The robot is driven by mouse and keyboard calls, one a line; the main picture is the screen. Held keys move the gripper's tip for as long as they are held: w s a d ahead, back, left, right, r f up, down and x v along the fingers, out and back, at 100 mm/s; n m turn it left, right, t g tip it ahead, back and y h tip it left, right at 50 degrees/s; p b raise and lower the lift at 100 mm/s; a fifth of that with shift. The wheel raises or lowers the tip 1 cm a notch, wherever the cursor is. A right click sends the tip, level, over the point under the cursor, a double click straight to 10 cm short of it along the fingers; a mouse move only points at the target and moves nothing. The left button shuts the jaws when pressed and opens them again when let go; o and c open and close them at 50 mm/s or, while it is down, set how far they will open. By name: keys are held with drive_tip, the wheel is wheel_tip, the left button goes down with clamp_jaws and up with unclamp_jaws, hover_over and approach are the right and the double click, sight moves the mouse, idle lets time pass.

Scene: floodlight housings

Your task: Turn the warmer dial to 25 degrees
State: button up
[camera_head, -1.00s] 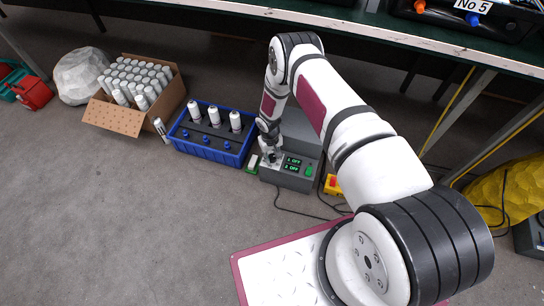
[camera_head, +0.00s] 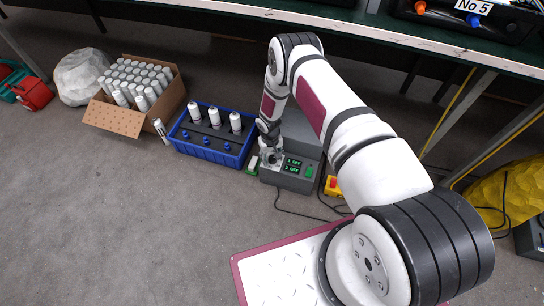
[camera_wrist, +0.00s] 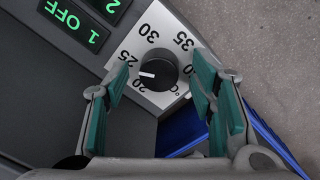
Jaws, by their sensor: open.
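The warmer (camera_head: 291,178) is a grey box on the floor with a green-lit display reading 1 OFF and 2 OFF. Its dial (camera_wrist: 159,70) is a black knob on a white plate in the wrist view, with a scale marked 20, 25, 30 and 35. The dial's white pointer lies between the 20 and 25 marks. My gripper (camera_wrist: 161,76) is open, its green-padded fingers on either side of the dial with visible gaps. In the head view my gripper (camera_head: 270,158) is at the warmer's left end and hides the dial.
A blue crate (camera_head: 207,152) with white bottles stands left of the warmer. An open cardboard box (camera_head: 117,116) of white cylinders is farther left. A yellow box with a red button (camera_head: 332,185) and cables lie to the right. The bench edge (camera_head: 300,17) runs overhead behind.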

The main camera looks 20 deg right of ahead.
sight(270, 158)
wheel_tip(270, 158, up, 12)
drive_tip(key=shift+a, duration=0.35)
idle(0.5)
